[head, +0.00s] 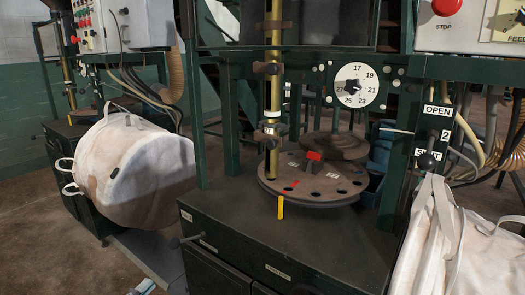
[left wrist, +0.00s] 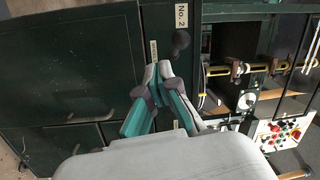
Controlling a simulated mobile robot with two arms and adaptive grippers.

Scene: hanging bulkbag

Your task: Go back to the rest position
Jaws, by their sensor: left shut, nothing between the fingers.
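My left gripper (left wrist: 159,72) is shut and empty in the left wrist view. Its teal and grey fingers are close together at the tips, in front of a dark green cabinet front (left wrist: 85,60). A black ball knob (left wrist: 181,39) is just beyond the fingertips, beside a "No. 2" label; I cannot tell the exact gap. In the head view only a small part of the left gripper (head: 143,287) shows at the bottom edge, left of the dark cabinet (head: 300,245). My right gripper is not in view.
A white bulk bag (head: 135,165) hangs at the left machine, and another (head: 465,260) at the right edge. A round turntable (head: 315,190) and a dial (head: 353,86) are on the middle machine. Concrete floor (head: 35,230) is clear at the lower left.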

